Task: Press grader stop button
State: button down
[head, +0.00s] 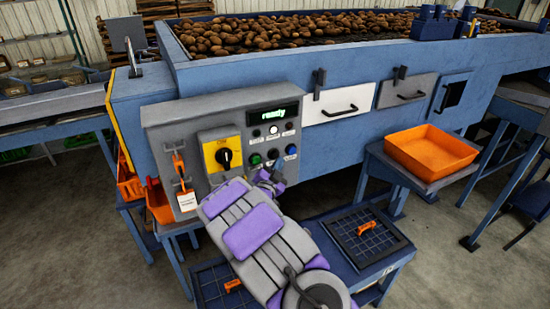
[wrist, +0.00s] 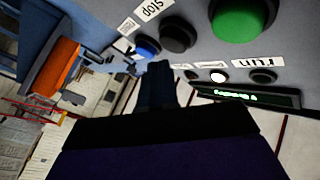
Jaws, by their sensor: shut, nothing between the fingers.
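The grey control panel (head: 180,130) carries a row of three round buttons. They are a green one (head: 256,160), a dark one (head: 273,153) and a blue one (head: 291,149). In the wrist view, which looks upside down, the "stop" label (wrist: 152,10) sits beside the dark button (wrist: 178,33). The blue button (wrist: 147,47) and the large green button (wrist: 242,18) flank it. My gripper (head: 268,178) is just below this row in the head view. In the wrist view its dark fingers (wrist: 160,72) are shut and empty, pointing toward the panel near the dark and blue buttons. I see no contact.
A green "ready" display (head: 273,114) and small indicator lights sit above the buttons. A black rotary switch on a yellow plate (head: 212,168) is to the left. An orange tray (head: 440,148) stands right. Potatoes (head: 290,30) fill the grader top.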

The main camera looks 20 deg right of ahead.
jog(key=s+b, duration=0.2)
jog(key=s, duration=0.3)
jog(key=shift+d+b, duration=0.1)
jog(key=shift+b, duration=0.25)
jog(key=shift+w, duration=0.1)
dwell(0.5)
jog(key=s+a+f+n+g+y, duration=0.1)
jog(key=s+a+n+g+y, duration=0.65)
jog(key=s+a+y, duration=0.65)
jog(key=s+a+r+n+g, duration=0.1)
jog(key=s+n+g, duration=0.3)
jog(key=s, duration=1.3)
jog(key=s+a+r+n+g, duration=0.1)
jog(key=s+a+n+g, duration=0.2)
jog(key=s, duration=1.4)
jog(key=shift+a+r+n+g+h, duration=0.15)
jog(key=shift+r+n+g+h, duration=0.15)
jog(key=shift+n+g, duration=0.5)
